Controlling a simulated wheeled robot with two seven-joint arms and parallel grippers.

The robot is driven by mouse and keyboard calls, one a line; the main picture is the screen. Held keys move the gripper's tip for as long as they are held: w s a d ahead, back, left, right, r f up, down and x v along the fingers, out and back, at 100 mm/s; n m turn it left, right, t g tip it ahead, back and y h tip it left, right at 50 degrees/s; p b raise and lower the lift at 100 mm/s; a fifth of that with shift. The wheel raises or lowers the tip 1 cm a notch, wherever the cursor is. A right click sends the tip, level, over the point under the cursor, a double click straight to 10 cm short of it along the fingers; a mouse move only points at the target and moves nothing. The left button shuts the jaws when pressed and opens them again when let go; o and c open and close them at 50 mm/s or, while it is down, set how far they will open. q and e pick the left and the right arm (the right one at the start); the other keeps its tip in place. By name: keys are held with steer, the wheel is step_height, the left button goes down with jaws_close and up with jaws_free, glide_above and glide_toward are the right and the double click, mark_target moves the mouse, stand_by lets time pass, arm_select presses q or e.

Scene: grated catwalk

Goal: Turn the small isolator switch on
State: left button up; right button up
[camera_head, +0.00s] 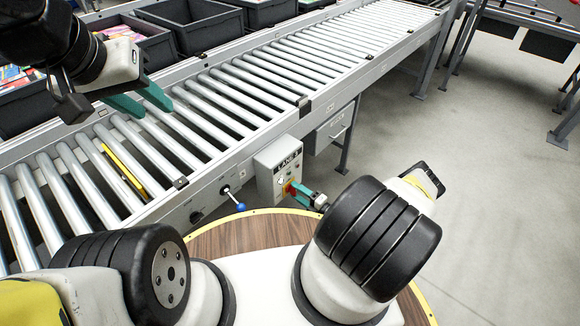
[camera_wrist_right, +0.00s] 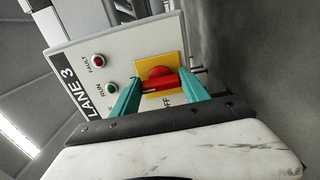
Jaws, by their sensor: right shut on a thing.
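The small isolator switch is a red rotary knob (camera_wrist_right: 158,79) on a yellow plate (camera_wrist_right: 172,66). It sits on a grey control box (camera_head: 268,163) labelled LANE 3, fixed to the conveyor's side. My right gripper (camera_wrist_right: 158,88) has its teal fingers on either side of the red knob, shut on it. In the head view the right gripper (camera_head: 302,192) reaches the box from the right. Part of the OFF marking shows beside a finger; the rest is hidden. My left gripper (camera_head: 142,100) is open and empty above the rollers at the upper left.
A roller conveyor (camera_head: 300,62) runs diagonally, with dark bins (camera_head: 200,25) behind it. A blue-knobbed lever (camera_head: 240,206) stands left of the box. The box also carries a red FAULT lamp (camera_wrist_right: 99,60) and a green RUN lamp (camera_wrist_right: 112,88). Grey floor (camera_head: 480,160) is clear at right.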

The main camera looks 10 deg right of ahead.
steer(key=shift+d, duration=0.1)
stand_by(0.3)
steer(key=o, duration=1.4)
steer(key=v, duration=0.7)
steer(key=shift+s+d, duration=0.2)
steer(key=shift+s, duration=0.15)
